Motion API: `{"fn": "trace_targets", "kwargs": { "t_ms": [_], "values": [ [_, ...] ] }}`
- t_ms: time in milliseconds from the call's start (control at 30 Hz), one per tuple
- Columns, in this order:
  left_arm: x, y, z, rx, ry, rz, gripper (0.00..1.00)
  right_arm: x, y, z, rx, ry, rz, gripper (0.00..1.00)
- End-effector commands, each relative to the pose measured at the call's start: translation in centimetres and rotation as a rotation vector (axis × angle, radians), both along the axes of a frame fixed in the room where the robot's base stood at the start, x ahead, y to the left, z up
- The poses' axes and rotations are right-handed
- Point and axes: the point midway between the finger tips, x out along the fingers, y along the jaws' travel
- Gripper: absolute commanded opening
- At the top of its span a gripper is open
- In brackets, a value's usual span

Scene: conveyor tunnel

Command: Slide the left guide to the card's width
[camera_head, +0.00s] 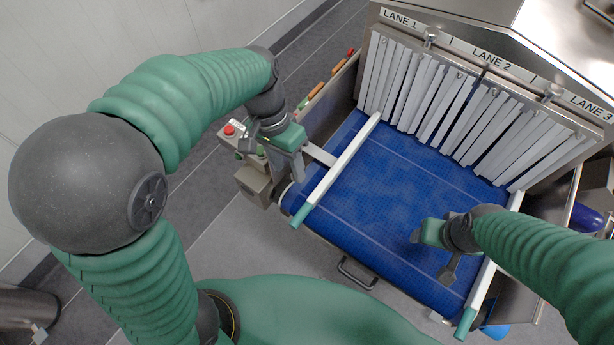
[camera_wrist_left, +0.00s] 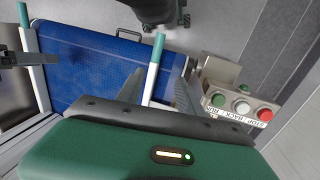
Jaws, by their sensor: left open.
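The left guide (camera_head: 335,172) is a white bar with a green end, lying lengthwise along the left part of the blue belt (camera_head: 390,190). A pale cross arm (camera_head: 320,155) joins it from the left. My left gripper (camera_head: 299,168) is open at the belt's left edge, just left of the guide. In the left wrist view the guide's green-ended bar (camera_wrist_left: 154,65) shows between the two fingers; contact cannot be told. My right gripper (camera_head: 432,256) is over the right part of the belt, seemingly empty, fingers apart. I cannot make out a card.
The right guide (camera_head: 480,290) lies along the belt's right edge, partly behind my right arm. A strip curtain (camera_head: 450,110) hangs at the tunnel mouth under lane labels. A button box (camera_wrist_left: 240,104) stands beside the belt's left edge. The belt between the guides is mostly clear.

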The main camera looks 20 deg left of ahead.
Motion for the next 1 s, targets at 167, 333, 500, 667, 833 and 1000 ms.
{"fn": "trace_targets", "kwargs": {
  "t_ms": [167,333,500,667,833,1000],
  "values": [
    [-1.0,-0.5,-1.9,-0.001,0.0,0.0,0.44,-0.1,0.0,0.3,0.0,0.001,0.0,0.6],
    [-1.0,-1.2,-6.4,0.001,0.007,0.0,0.44,-0.1,0.0,0.7,0.0,0.001,0.0,0.6],
    [-1.0,-2.0,-11.0,0.002,0.009,0.0,0.44,0.0,0.0,0.9,0.0,0.001,0.0,0.6],
    [-1.3,-2.6,-14.5,0.001,0.005,0.002,0.44,0.0,0.0,0.9,0.0,0.0,0.0,0.6],
    [-1.7,-3.0,-16.2,0.0,-0.001,0.002,0.44,0.0,0.0,0.9,0.0,0.0,0.0,0.6],
    [-1.6,-3.1,-16.4,-0.001,-0.002,0.0,0.44,0.0,0.0,0.9,0.0,0.0,0.0,0.6]
  ]
}}
